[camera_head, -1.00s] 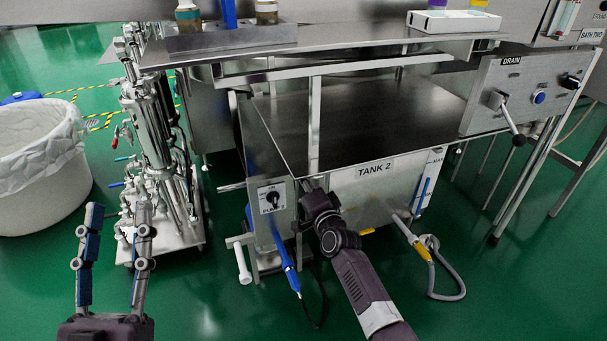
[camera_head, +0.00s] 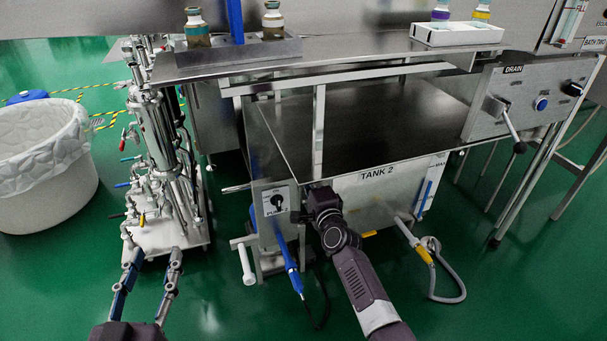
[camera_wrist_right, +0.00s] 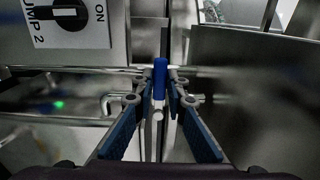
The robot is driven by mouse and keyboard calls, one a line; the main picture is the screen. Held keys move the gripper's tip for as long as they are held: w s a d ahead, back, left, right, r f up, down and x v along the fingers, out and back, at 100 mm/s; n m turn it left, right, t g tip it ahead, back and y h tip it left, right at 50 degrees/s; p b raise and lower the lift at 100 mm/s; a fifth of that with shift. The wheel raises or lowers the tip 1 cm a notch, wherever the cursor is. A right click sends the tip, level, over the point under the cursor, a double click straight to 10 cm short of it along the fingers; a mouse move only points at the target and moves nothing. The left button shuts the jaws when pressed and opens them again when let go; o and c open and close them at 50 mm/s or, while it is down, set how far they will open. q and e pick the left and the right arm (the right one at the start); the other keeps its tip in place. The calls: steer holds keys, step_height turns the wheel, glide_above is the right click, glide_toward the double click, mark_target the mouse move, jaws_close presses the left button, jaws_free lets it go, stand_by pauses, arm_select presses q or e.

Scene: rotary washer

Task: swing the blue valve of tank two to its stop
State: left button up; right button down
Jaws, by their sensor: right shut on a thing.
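Tank 2 (camera_head: 400,190) is a steel tank with a labelled front, in the middle of the head view. The blue valve handle (camera_wrist_right: 160,72) stands upright between the two fingertips of my right gripper (camera_wrist_right: 160,88) in the right wrist view. That gripper is shut on the handle. In the head view my right arm reaches to the tank's front left corner, and its wrist hides the fingers and valve. My left gripper (camera_head: 150,262) is open and empty, low at the left, above the green floor and apart from the tank.
The pump 2 switch panel (camera_head: 275,201) is just left of my right wrist; its switch also shows in the wrist view (camera_wrist_right: 70,12). A pipe stand (camera_head: 160,150) and lined bin (camera_head: 45,165) stand left. A grey hose (camera_head: 445,270) loops at right.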

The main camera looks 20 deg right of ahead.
steer(key=shift+r, duration=0.1)
steer(key=c, duration=1.9)
jaws_free()
steer(key=shift+c, duration=0.2)
steer(key=s, duration=1.2)
steer(key=shift+d, duration=0.2)
